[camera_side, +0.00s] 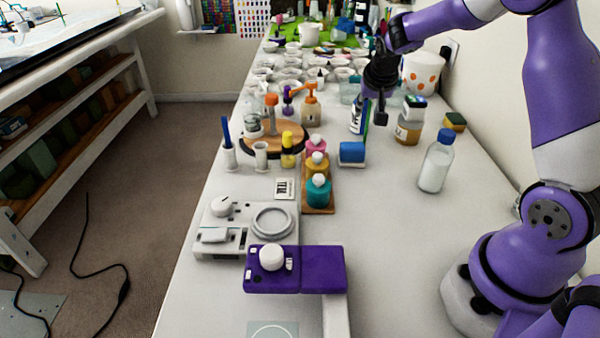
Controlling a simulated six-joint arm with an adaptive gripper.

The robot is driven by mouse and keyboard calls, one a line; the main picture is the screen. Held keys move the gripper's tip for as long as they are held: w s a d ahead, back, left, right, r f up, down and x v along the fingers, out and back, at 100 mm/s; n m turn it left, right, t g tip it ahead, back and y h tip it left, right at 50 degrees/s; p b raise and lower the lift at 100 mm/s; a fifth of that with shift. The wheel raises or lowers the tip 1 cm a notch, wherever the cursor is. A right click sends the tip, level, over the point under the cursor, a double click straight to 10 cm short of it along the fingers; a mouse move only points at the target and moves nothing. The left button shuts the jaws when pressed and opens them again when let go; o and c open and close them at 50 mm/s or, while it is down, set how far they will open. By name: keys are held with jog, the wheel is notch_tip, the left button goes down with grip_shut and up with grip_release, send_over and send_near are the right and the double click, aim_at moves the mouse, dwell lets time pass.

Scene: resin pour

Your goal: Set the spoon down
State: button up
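My gripper (380,104) hangs pointing down over the right side of the table, above and behind a blue sponge-like block. It is small and dark here, and I cannot tell whether its fingers are open or shut. A thin green and blue upright strip (367,118) shows just left of the fingertips; I cannot tell whether it is held or stands behind. I cannot make out a spoon clearly anywhere in the view.
A labelled bottle (356,117) stands close left of the gripper. An amber jar (409,127) and a blue-capped white bottle (436,163) stand to the right. The blue block (351,152), pump bottles and a scale (222,240) are nearer.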

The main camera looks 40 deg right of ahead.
jog(key=v, duration=1)
jog(key=s+a+n+t+y, duration=0.1)
jog(key=s+a+n+y, duration=0.3)
jog(key=s+a+n, duration=0.5)
jog(key=s+a, duration=0.5)
jog(key=a, duration=0.2)
jog(key=shift+s+r, duration=0.3)
jog(key=shift+a, duration=0.1)
